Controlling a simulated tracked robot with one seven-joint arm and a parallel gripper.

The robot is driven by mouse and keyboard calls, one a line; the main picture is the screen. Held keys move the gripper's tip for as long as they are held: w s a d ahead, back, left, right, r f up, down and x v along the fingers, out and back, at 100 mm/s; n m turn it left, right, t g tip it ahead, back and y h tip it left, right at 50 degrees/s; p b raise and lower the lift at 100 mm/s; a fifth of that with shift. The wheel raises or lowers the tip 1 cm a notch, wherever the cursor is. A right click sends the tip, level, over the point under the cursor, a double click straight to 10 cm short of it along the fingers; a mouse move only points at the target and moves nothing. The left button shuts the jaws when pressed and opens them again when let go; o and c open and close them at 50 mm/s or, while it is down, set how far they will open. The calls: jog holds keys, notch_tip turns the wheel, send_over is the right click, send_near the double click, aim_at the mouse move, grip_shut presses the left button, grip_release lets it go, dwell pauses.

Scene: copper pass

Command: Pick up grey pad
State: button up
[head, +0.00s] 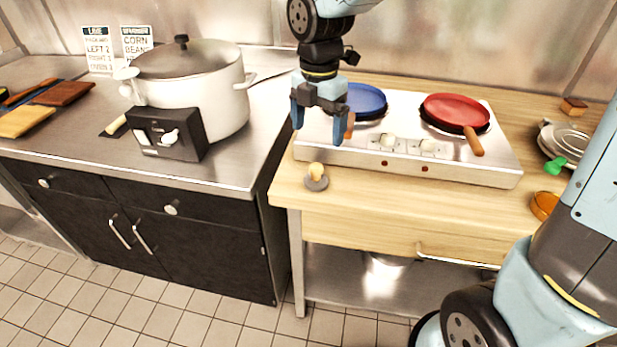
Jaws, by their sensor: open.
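The grey pad (316,184) is a small round grey disc with a pale yellow knob on top. It lies on the wooden counter (345,206) near its front left corner, in front of the hob. My gripper (318,139) points down above and behind the pad, near the left end of the hob. Its two blue fingers are apart with nothing between them. The gripper is clear of the pad.
A white two-plate hob (505,172) carries a blue pan (362,100) and a red pan (455,110), whose handle points forward. A large pot (190,85) stands left. Plates (570,138) and an orange dish (543,205) sit right. Counter right of the pad is clear.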

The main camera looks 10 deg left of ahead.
aim_at(316, 166)
notch_tip(316, 166, down, 13)
jog(key=shift+f, duration=0.1)
dwell(0.6)
jog(key=shift+c, duration=0.4)
jog(key=c, duration=1.1)
